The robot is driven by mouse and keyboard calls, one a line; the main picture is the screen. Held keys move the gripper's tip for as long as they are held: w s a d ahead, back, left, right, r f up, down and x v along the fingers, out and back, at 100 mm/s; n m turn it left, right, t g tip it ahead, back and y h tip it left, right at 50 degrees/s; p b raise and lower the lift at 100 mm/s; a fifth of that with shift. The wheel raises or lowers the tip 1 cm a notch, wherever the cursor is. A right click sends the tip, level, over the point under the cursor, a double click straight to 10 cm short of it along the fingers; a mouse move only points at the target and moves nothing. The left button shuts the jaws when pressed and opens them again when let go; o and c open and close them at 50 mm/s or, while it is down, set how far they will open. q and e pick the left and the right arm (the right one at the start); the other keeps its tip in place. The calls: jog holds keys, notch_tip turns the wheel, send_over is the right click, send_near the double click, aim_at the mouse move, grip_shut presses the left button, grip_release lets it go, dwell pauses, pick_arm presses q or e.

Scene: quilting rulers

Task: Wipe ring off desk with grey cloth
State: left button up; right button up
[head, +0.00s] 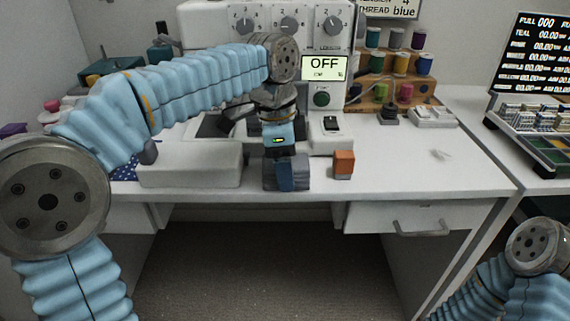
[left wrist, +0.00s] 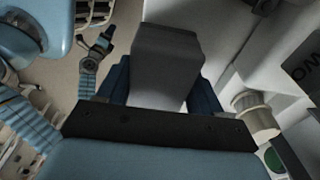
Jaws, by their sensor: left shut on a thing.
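My left gripper (head: 286,178) is at the desk's (head: 420,180) front edge, in front of the sewing machine. It is shut on the grey cloth (head: 270,172), which looks like a folded block. In the left wrist view the cloth (left wrist: 165,65) sits between the two blue fingers. I cannot tell whether it touches the desk. A faint pale mark (head: 440,154), perhaps the ring, lies on the desk to the right of the gripper. My right gripper (left wrist: 104,40) seems to show small in the left wrist view; its jaws are too small to read.
An orange-brown block (head: 344,164) stands just right of the left gripper. A white box (head: 190,165) is to its left. The sewing machine (head: 322,100) and thread rack (head: 390,80) stand behind. The desk's right front is mostly clear.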

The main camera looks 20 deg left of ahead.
pick_arm(q)
jog(key=shift+f, duration=0.4)
jog(key=shift+f, duration=0.1)
dwell(0.8)
jog(key=shift+r, duration=0.2)
jog(key=shift+f, duration=0.1)
jog(key=shift+w+a, duration=0.3)
jog(key=shift+w, duration=0.65)
jog(key=shift+w+a, duration=0.25)
jog(key=shift+w, duration=0.65)
jog(key=shift+s+d, duration=0.25)
jog(key=shift+s, duration=0.7)
jog(key=shift+s+d, duration=0.25)
jog(key=shift+s, duration=0.7)
jog(key=shift+w, duration=0.15)
